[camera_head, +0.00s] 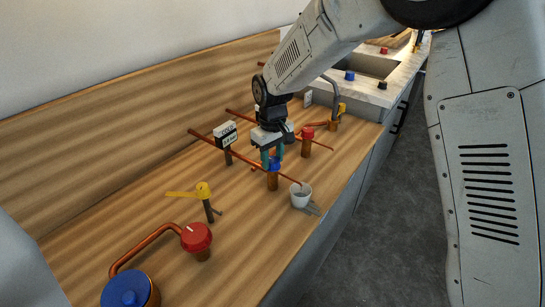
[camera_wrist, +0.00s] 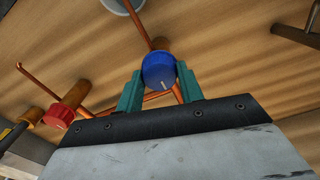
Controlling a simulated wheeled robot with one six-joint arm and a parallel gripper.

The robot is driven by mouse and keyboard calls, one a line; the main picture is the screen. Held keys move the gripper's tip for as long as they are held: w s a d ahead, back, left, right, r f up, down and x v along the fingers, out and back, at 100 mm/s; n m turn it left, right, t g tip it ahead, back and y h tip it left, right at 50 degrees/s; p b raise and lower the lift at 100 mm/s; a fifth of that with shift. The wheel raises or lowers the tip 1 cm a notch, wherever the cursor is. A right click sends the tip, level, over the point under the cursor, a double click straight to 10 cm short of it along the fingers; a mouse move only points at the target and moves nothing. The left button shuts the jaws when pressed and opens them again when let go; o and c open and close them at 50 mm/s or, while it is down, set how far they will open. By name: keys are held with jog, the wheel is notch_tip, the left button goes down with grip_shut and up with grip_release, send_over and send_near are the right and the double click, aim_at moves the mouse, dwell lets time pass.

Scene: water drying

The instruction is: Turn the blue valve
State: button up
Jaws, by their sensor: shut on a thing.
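The blue valve (camera_wrist: 158,70) is a round blue knob with a pale mark line, on top of a copper pipe fitting. It shows between the two teal fingers of my gripper (camera_wrist: 160,88) in the wrist view, with a finger on each side. In the head view my gripper (camera_head: 271,160) points down over the blue valve (camera_head: 274,163), which sits on an upright copper stub (camera_head: 272,182). The gripper is shut on the valve. The fingers hide part of the knob's sides.
A yellow-handled tap (camera_head: 204,190), another red valve (camera_head: 197,236) and a large blue knob (camera_head: 128,291) are nearer. Copper pipes cross the wooden counter (camera_head: 240,240). A sink (camera_head: 370,65) lies behind.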

jog(key=shift+m, duration=0.3)
jog(key=m, duration=0.3)
jog(key=shift+m, duration=0.4)
jog(key=m, duration=0.4)
jog(key=shift+m, duration=0.3)
jog(key=m, duration=0.4)
jog(key=shift+d, duration=0.1)
jog(key=shift+m, duration=2.4)
jog(key=o, duration=1)
